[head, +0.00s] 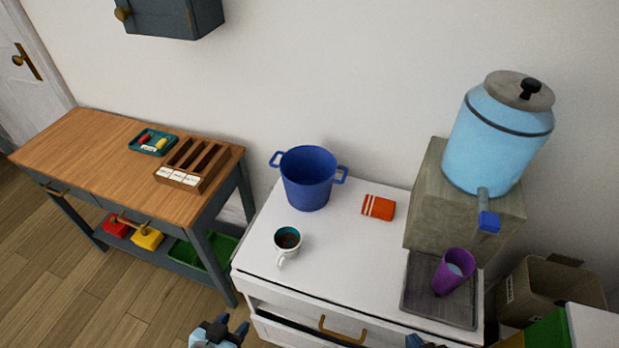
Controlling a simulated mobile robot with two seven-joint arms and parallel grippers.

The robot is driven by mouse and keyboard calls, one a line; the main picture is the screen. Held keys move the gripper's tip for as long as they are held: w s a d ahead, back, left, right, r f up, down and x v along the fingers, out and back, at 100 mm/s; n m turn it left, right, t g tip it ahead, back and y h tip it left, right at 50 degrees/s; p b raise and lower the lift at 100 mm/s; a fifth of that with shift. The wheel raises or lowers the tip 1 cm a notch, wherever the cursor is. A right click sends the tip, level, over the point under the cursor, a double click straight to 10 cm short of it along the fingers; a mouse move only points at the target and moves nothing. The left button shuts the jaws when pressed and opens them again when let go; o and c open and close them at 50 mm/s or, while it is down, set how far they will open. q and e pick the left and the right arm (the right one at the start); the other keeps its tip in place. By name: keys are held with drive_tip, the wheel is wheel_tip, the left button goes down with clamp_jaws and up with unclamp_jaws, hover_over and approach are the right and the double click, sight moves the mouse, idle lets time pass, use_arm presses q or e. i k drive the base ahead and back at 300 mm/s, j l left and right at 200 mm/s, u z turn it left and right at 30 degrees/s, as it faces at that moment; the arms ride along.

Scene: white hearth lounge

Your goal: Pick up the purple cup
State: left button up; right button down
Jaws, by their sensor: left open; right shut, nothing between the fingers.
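The purple cup (453,271) stands slightly tilted in the picture on a dark grey tray (415,290) at the right of the white cabinet. Something pale shows inside it. It is below the blue tap of the light blue drink dispenser (497,140). My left gripper (224,325) is at the bottom edge, in front of the cabinet, open and empty, well left of the cup. My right gripper (425,342) shows only partly at the bottom edge, below and left of the cup, shut and apart from it.
The dispenser rests on a grey block (432,205). A wooden side table (90,150) stands left.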

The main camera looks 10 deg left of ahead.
sight(458, 264)
drive_tip(key=z, duration=1.05)
drive_tip(key=j+z, duration=0.3)
drive_tip(key=z, duration=0.15)
drive_tip(key=k+j+z, duration=0.1)
drive_tip(key=j+z, duration=0.15)
drive_tip(key=z, duration=0.2)
drive_tip(key=k+j+z, duration=0.15)
drive_tip(key=z, duration=0.35)
drive_tip(key=j, duration=0.1)
